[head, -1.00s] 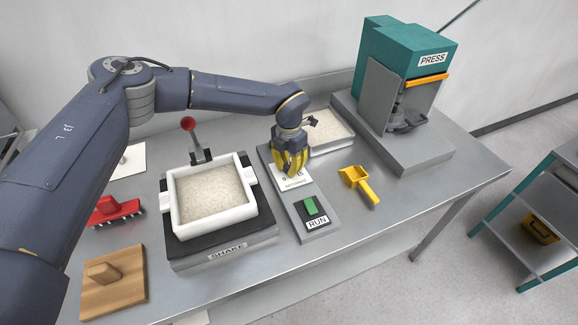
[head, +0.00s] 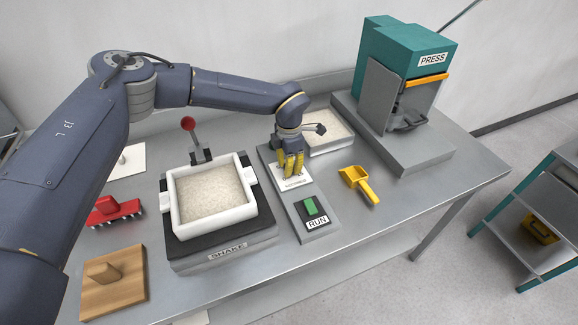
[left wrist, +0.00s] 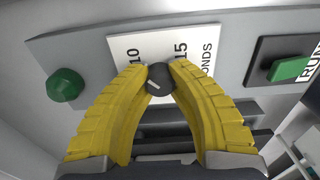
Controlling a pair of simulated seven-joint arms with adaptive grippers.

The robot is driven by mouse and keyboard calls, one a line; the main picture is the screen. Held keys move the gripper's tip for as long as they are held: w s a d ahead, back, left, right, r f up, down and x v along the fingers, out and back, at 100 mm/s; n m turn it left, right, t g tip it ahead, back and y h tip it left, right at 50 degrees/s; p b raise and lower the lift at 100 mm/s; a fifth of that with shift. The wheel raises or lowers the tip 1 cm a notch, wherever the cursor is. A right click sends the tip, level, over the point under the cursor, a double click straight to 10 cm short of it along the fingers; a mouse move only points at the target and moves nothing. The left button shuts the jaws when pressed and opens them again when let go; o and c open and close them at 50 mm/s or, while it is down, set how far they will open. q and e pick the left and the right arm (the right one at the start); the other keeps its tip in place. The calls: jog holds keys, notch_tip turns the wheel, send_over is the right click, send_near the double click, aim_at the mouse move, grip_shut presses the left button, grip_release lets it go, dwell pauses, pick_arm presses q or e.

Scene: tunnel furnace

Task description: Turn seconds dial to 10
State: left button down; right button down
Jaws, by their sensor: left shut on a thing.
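The seconds dial (left wrist: 160,79) is a small dark round knob with a light pointer mark. It sits on a white label plate (left wrist: 125,45) that shows 10 and 15 in the left wrist view. My left gripper (left wrist: 158,75) has its yellow fingers shut on the dial, one on each side. In the head view the left gripper (head: 291,174) reaches down over the label plate (head: 294,186) and hides the dial. The pointer's exact reading is hard to tell. My right gripper is not in view.
The green RUN switch (head: 310,206) is in front of the dial on the same panel. A green knob (left wrist: 65,85) is on the panel's other side. The shaker with its white sand-filled frame (head: 168,215) is to the left, a yellow scoop (head: 358,183) to the right.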

pick_arm(q)
jog(key=c, duration=1.1)
grip_release()
jog(key=shift+o, duration=0.2)
notch_tip(320, 180, up, 12)
